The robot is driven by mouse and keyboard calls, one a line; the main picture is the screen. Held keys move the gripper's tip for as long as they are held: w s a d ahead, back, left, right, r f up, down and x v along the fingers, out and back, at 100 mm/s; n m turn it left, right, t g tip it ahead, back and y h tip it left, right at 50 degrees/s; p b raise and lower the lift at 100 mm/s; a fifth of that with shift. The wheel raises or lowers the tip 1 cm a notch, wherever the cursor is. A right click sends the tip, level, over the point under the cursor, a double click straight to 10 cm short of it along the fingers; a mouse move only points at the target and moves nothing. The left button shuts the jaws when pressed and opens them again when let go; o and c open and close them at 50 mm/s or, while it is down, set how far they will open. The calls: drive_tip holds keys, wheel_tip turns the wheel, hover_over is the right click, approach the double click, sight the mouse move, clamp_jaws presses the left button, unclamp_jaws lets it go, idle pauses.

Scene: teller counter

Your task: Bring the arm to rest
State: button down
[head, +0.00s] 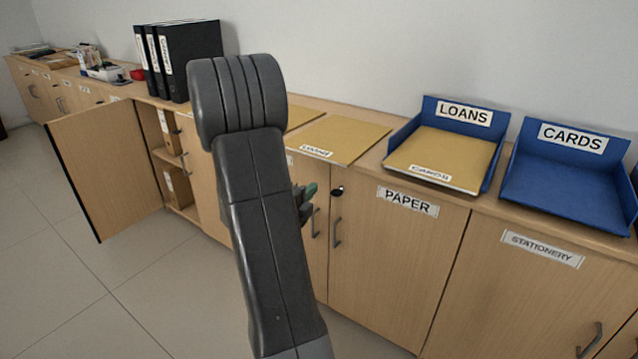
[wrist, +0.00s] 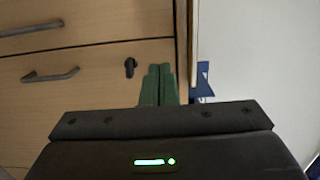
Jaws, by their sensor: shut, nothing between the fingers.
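My arm rises in the middle of the head view and hides part of the counter behind it. My gripper (head: 306,191) shows only in part past the arm's right edge, in front of the cabinet doors. In the wrist view my gripper (wrist: 158,84) has its two green fingers together, with nothing between them. It is close to a cabinet door with a black key or lock (wrist: 130,67); I cannot tell whether it touches.
A cabinet door (head: 107,165) stands open at left, with binders on shelves inside. Black binders (head: 190,60) stand on the counter. A LOANS tray (head: 464,112) holds an envelope (head: 440,155) labelled CARDS; the CARDS tray (head: 565,185) is empty. Floor (head: 50,270) is clear at left.

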drive_tip(key=shift+a+v, duration=0.2)
drive_tip(key=shift+v, duration=1.9)
drive_tip(key=shift+w, duration=0.15)
